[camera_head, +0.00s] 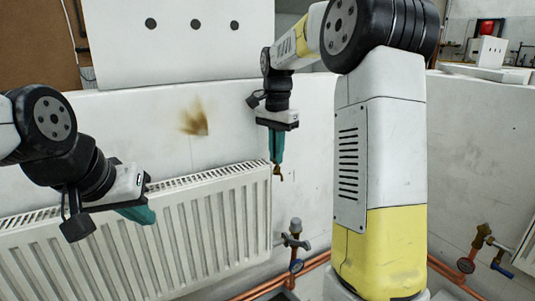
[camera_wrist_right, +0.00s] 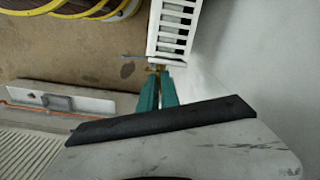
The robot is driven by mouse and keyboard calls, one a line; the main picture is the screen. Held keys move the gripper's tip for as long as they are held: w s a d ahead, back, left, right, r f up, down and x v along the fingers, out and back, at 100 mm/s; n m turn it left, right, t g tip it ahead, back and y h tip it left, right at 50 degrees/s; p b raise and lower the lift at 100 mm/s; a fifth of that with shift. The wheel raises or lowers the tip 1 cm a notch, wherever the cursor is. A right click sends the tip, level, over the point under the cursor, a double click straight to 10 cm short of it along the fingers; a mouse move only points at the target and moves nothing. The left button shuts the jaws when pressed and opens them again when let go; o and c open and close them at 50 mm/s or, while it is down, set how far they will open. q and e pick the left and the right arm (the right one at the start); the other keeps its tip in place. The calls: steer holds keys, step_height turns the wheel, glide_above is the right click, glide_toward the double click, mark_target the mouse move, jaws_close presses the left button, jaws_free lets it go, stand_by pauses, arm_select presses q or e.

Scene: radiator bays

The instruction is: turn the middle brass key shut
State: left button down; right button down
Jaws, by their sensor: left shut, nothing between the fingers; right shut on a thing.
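A small brass key (camera_head: 279,174) shows at the upper right end of the white ribbed radiator (camera_head: 228,215). My right gripper (camera_head: 277,160) points down, its teal fingers shut on the brass key. In the right wrist view the shut fingers (camera_wrist_right: 160,88) meet a brass piece (camera_wrist_right: 156,67) at the end of the white grille; the fingers hide much of it. How far the key is turned cannot be told. My left gripper (camera_head: 142,214) is shut and empty, in front of the radiator's left part.
A valve with a grey cap (camera_head: 295,228) and copper pipes (camera_head: 275,286) sit low, right of the radiator. Other brass valves (camera_head: 476,248) stand at the far right beside another radiator (camera_head: 527,250). A brown stain (camera_head: 195,122) marks the white wall.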

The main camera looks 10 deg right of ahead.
steer(key=shift+w+r+m, duration=0.1)
steer(key=shift+m, duration=2.1)
steer(key=c, duration=1.9)
jaws_free()
step_height(320, 180, up, 8)
steer(key=shift+f, duration=0.2)
steer(key=shift+r, duration=0.1)
